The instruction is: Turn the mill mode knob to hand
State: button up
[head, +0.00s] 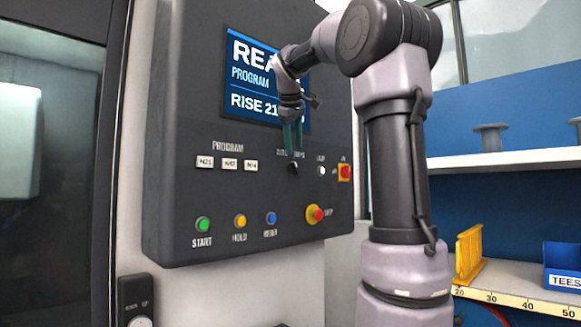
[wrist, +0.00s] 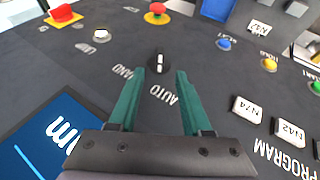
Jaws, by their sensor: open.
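The mill mode knob (head: 293,169) is a small black knob on the dark control panel (head: 180,130), below the screen. In the wrist view the knob (wrist: 159,61) carries a white line running roughly up and down the picture. The labels HAND (wrist: 122,72) and AUTO (wrist: 163,95) are printed beside it, with AUTO nearest the line's lower end. My gripper (head: 292,152) has green fingers and is just above the knob in the head view. In the wrist view my gripper (wrist: 159,72) is open and empty, its fingertips either side of and just short of the knob.
A white button (wrist: 101,36), a red switch on yellow (wrist: 63,14) and a red emergency button (wrist: 156,13) sit near the knob. Program keys (head: 229,163) are to its left, and start, hold and reset buttons (head: 240,221) lie below. The screen (head: 262,85) is above.

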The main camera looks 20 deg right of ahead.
aim_at(295, 163)
jog(key=x, duration=0.8)
jog(key=shift+f, duration=0.1)
grip_shut()
